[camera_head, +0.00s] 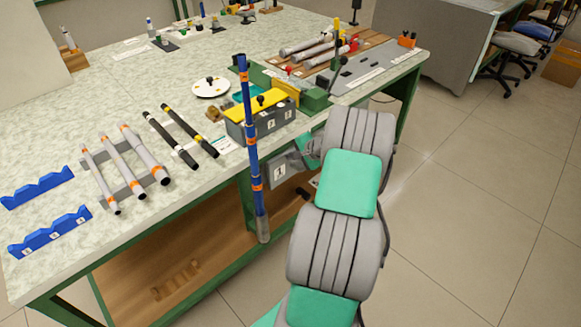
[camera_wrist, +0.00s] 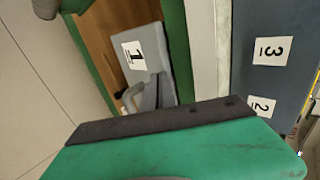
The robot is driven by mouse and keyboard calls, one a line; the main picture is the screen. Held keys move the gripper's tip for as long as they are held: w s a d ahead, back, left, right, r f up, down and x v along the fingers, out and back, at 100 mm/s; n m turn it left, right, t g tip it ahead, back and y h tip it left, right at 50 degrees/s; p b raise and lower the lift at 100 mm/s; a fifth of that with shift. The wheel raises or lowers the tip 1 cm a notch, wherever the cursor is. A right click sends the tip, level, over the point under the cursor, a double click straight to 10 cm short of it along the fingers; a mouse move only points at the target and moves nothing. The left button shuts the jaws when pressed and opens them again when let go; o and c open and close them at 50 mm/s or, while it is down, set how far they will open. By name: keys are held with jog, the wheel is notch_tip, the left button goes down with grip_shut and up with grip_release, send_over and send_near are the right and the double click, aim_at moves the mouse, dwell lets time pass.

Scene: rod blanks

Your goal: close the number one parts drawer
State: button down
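The number one parts drawer (camera_head: 279,172) shows as a grey front with a white "1" label, below the front edge of the workbench. In the wrist view its grey panel (camera_wrist: 147,52) is tilted, with a pale handle below the label. How far it stands out is unclear. My gripper (camera_head: 306,150) is close to the right of the drawer in the head view, partly hidden by my arm. In the wrist view a green body with a dark edge fills the bottom.
A grey box (camera_head: 262,122) with labels including "2" and "3" stands on the workbench (camera_head: 60,140). A long blue rod with orange bands (camera_head: 250,135) stands upright before the bench, left of the drawer. Several rods lie on racks at left. Floor (camera_head: 460,200) at right is clear.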

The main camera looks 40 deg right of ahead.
jog(key=shift+w+r, duration=0.1)
jog(key=shift+w, duration=1.15)
jog(key=shift+w+r, duration=0.1)
jog(key=s+r+p, duration=0.1)
jog(key=s+r, duration=0.5)
jog(key=s, duration=0.5)
jog(key=shift+s+d+r+p, duration=0.2)
jog(key=shift+s+r+p, duration=0.05)
jog(key=shift+s+p, duration=0.1)
